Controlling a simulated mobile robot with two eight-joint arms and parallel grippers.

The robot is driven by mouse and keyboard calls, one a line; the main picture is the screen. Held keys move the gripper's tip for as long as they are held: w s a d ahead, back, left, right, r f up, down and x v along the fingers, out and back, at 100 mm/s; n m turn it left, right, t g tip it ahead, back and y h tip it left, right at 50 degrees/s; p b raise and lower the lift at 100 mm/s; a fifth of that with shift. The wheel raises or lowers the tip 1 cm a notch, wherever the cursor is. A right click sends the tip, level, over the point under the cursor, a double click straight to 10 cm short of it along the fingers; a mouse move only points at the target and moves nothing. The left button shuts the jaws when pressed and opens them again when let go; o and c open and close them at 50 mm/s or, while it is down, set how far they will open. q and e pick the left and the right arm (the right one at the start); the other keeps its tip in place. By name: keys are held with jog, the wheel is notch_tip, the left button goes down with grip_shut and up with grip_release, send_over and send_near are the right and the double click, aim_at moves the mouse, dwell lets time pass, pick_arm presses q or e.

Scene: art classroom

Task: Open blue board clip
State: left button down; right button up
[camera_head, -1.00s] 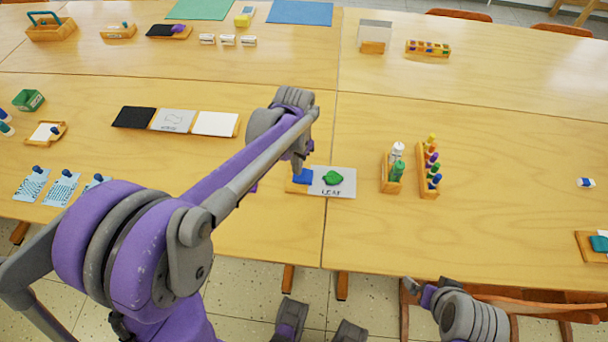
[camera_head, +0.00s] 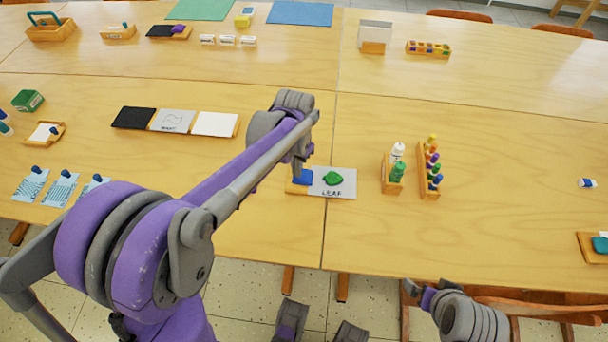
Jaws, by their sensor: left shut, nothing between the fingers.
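The blue board clip (camera_head: 301,176) sits at the left end of a small board (camera_head: 347,188) with a white sheet, a green leaf picture and the word LEAF. My left gripper (camera_head: 299,172) points down right at the blue clip, its fingers shut. I cannot tell whether the fingertips touch the clip, and the gripper hides part of it.
Right of the board stand a holder with white and green bottles (camera_head: 397,170) and a rack of colored markers (camera_head: 430,170). A tray with black, grey and white panels (camera_head: 215,123) lies behind left. The table right of the rack is mostly clear.

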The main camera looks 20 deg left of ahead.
pick_arm(q)
jog(key=shift+r+p, duration=2.3)
jog(key=shift+r, duration=1.1)
jog(key=s+d+r+n+t+p, duration=0.1)
jog(key=s+r+t+p, duration=0.1)
jog(key=s, duration=0.6)
jog(key=s+d+r+n+t+p, duration=0.1)
jog(key=s+r+n+t+p, duration=0.1)
jog(key=s, duration=0.7)
jog(key=shift+d+r+t+p, duration=0.15)
jog(key=shift+r+t+p, duration=0.2)
jog(key=shift+r+t, duration=0.4)
